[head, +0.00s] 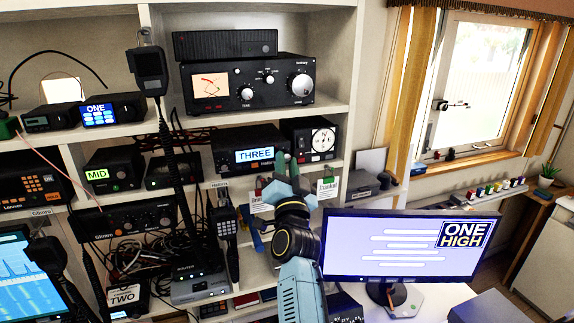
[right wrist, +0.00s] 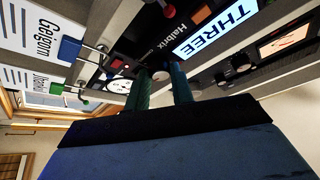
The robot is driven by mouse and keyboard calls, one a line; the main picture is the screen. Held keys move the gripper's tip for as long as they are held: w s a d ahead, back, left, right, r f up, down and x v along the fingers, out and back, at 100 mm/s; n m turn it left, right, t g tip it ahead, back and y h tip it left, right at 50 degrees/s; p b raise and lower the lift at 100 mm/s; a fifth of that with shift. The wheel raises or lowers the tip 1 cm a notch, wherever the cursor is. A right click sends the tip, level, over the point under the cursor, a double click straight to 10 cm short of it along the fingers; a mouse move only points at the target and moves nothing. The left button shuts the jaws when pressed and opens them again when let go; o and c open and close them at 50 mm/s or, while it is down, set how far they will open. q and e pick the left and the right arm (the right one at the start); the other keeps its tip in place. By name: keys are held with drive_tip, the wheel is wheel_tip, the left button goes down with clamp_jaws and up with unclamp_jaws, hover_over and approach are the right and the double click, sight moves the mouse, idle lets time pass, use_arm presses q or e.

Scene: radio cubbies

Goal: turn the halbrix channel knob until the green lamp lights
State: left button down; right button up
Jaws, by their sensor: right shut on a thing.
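The Halbrix radio (head: 226,143) is a black box on the middle shelf, with a bright display reading THREE. In the right wrist view its dark front (right wrist: 150,38) carries the Halbrix name, and a small red light shows near the fingertips. My right gripper (head: 284,160) reaches up to the right end of that front. In the right wrist view its two green-blue fingers (right wrist: 159,80) are closed around the small dark channel knob (right wrist: 159,73), which they mostly hide. No lit green lamp can be made out. My left gripper is not in view.
A round-dial unit (head: 316,139) stands just right of the radio. A large amplifier (head: 246,82) sits above. A monitor reading ONE HIGH (head: 410,244) stands at lower right.

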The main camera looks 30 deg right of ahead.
drive_tip(key=o, duration=1)
